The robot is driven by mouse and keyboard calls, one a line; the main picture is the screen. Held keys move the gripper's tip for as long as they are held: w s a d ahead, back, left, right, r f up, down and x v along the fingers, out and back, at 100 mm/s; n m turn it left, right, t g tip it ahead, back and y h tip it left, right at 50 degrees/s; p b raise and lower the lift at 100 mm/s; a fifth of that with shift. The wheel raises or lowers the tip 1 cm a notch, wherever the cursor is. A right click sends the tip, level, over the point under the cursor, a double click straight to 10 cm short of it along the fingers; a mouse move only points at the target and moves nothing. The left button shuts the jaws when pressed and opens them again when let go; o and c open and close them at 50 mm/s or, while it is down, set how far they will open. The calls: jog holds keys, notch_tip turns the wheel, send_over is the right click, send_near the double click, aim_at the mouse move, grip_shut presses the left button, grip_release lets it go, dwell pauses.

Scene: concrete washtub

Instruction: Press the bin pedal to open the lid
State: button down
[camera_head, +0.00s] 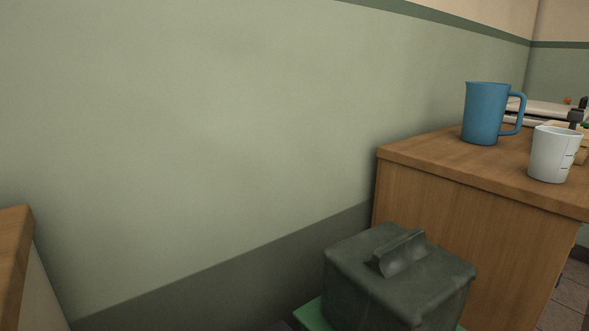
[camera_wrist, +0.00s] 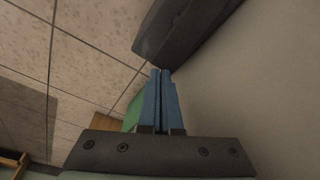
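A dark grey-green box-shaped body (camera_head: 400,285) with a raised handle on its top shows at the bottom of the head view. It looks like the bin, with its lid down, but its lower part is cut off by the frame. Green surfaces (camera_head: 314,316) show beside its lower edge. No pedal can be made out in either view. In the wrist view my gripper (camera_wrist: 160,73) has its two blue fingers together with nothing between them. A dark object (camera_wrist: 185,28) lies just beyond the fingertips; I cannot tell whether they touch it. My gripper is not in the head view.
A wooden cabinet (camera_head: 470,215) stands right of the bin, with a blue jug (camera_head: 484,114) and a white measuring cup (camera_head: 551,155) on top. Another wooden edge (camera_head: 14,250) is at far left. A green wall is behind. Tiled floor (camera_wrist: 75,50) shows in the wrist view.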

jog(key=shift+s+a+f+b, duration=0.15)
jog(key=shift+f+b, duration=0.3)
jog(key=shift+f, duration=0.25)
jog(key=shift+s+d+f+b, duration=0.1)
jog(key=shift+f+b, duration=0.35)
jog(key=shift+f, duration=0.25)
jog(key=shift+r, duration=0.1)
jog(key=r+p, duration=0.8)
jog(key=p, duration=0.1)
jog(key=shift+w+r, duration=0.15)
jog(key=shift+w, duration=0.05)
